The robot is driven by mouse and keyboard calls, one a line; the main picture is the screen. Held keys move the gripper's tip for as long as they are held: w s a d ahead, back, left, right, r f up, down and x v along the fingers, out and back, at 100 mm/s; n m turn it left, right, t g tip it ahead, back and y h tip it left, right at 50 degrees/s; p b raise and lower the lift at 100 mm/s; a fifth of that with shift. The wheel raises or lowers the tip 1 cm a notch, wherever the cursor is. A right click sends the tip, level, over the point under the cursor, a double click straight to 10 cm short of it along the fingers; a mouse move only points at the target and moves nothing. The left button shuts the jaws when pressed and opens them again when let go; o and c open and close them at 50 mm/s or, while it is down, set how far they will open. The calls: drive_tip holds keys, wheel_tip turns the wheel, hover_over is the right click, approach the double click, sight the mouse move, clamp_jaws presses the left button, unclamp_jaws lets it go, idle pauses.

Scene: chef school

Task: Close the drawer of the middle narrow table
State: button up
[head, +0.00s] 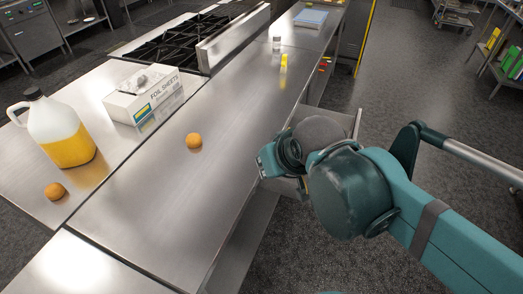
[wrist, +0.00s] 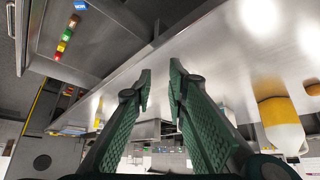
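My gripper and arm hide much of the drawer. My gripper (head: 265,167) is between the table's right edge and the drawer area; contact cannot be told. In the wrist view my gripper (wrist: 160,76) has two green fingers apart, with nothing between them. The table's edge passes behind the fingers there.
An orange fruit (head: 194,141), a foil sheets box (head: 145,95), a jug (head: 60,130) and another round orange item (head: 55,191) stand on the worktops at left. A yellow item (head: 283,63) and a shaker (head: 276,44) stand farther back.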

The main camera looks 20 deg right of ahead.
clamp_jaws()
drive_tip(key=w+d+r+m+g+p, duration=0.1)
drive_tip(key=w+d+r+m, duration=0.25)
drive_tip(key=w+d, duration=0.35)
drive_tip(key=w+d+r+m+g+p, duration=0.1)
drive_tip(key=w+d+r+m, duration=0.1)
drive_tip(key=w+d+m, duration=0.4)
drive_tip(key=w+d+f+m+g, duration=0.1)
drive_tip(key=w+d+m, duration=0.3)
drive_tip(key=d, duration=0.5)
drive_tip(key=w+d+f+m+g, duration=0.1)
drive_tip(key=w+d+f+m, duration=0.1)
drive_tip(key=w+d, duration=0.5)
drive_tip(key=d+f+m+y+p, duration=0.1)
drive_tip(key=d+f+m, duration=0.25)
drive_tip(key=d, duration=0.75)
drive_tip(key=d+f+m+y+p, duration=0.15)
drive_tip(key=d+f, duration=0.25)
drive_tip(key=d, duration=0.6)
drive_tip(key=s+d+f+m, duration=0.2)
drive_tip(key=d+f, duration=0.4)
drive_tip(key=d, duration=0.3)
drive_tip(key=s+d+f+m, duration=0.2)
drive_tip(key=d+f+m, duration=0.2)
drive_tip(key=d, duration=0.6)
wheel_tip(320, 180, down, 2)
drive_tip(key=shift+s+f+y, duration=0.1)
drive_tip(key=shift+s+y, duration=0.25)
drive_tip(key=shift+s, duration=0.05)
